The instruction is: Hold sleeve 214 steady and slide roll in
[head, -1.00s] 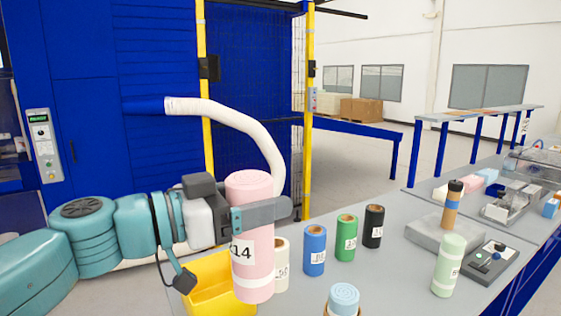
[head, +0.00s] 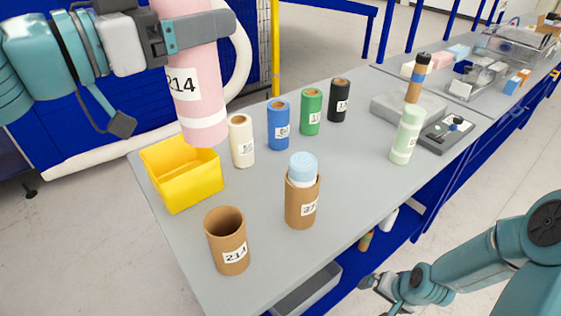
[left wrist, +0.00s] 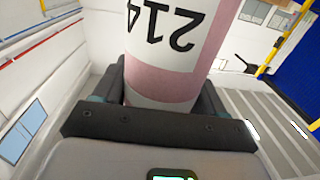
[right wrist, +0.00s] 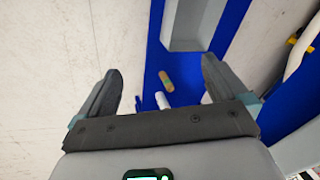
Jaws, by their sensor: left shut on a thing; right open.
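The brown cardboard sleeve 214 (head: 230,252) stands upright on the near part of the grey table, open at the top and empty-looking. My left gripper (head: 200,32) is shut around the upper part of the pink roll labelled 214 (head: 203,115). The roll hangs nearly upright behind and left of the sleeve, apart from it. The roll also fills the jaws in the left wrist view (left wrist: 165,82). My right gripper (head: 385,292) is open and empty, low beyond the table's right edge, away from the sleeve. Its spread fingers show in the right wrist view (right wrist: 162,88).
A second brown sleeve (head: 300,210) holds a light blue roll (head: 303,166) right of sleeve 214. A yellow bin (head: 185,185) sits behind. Cream, blue (head: 278,128), green and black rolls stand in a row; a pale green roll (head: 406,135) is at right. Clear tabletop surrounds sleeve 214.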

